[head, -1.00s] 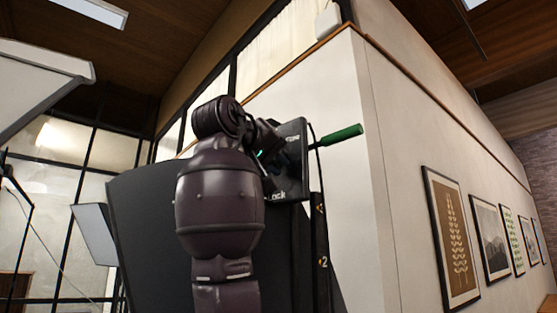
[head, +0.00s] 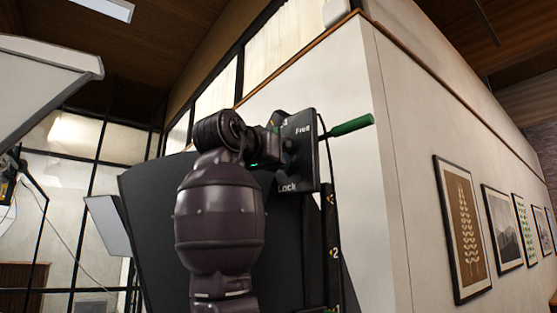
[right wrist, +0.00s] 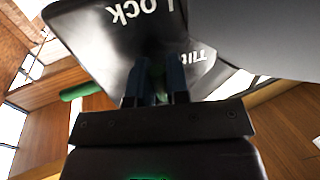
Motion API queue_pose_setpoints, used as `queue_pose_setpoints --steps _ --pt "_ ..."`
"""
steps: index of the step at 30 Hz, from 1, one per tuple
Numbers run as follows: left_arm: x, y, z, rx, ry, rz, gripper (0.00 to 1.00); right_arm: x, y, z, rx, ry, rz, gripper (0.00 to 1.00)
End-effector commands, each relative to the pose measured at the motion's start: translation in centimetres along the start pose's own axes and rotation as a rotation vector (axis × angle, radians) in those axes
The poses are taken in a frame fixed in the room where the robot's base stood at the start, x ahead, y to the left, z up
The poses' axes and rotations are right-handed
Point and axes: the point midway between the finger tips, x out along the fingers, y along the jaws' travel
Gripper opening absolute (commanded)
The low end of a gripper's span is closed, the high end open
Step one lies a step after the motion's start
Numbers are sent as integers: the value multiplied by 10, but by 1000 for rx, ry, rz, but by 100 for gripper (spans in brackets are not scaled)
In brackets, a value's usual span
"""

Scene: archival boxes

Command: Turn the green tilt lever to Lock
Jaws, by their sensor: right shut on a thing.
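A dark plate (head: 302,165) with white lettering, "Free" near its top and "Lock" near its bottom, stands at the middle of the head view. My right gripper (right wrist: 157,68) is at the plate's face, its two fingers shut on a small green piece (right wrist: 160,98), the tilt lever, mostly hidden between them. In the right wrist view the plate (right wrist: 110,38) shows "Lock" and "Tilt" upside down. In the head view my right gripper (head: 280,146) hides the lever and part of the plate. My left gripper is not in view.
A green handle (head: 350,125) sticks out right of the plate, beside a white wall (head: 350,80). A large dark panel (head: 150,215) stands behind my arm. A dark post (head: 333,240) with number marks is below the plate. Framed pictures hang at right.

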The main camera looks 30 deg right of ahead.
Motion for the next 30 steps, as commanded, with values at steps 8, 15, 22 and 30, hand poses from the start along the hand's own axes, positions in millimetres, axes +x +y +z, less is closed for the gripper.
queue_pose_setpoints --steps 8,15,22,30 --pt "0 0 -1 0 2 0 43 0 -1 0 28 5 -1 0" --pt "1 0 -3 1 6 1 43 0 -1 0 28 6 -1 0" --pt "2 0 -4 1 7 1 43 0 -1 0 27 5 0 40" --pt "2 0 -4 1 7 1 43 -1 -1 0 26 5 0 40"
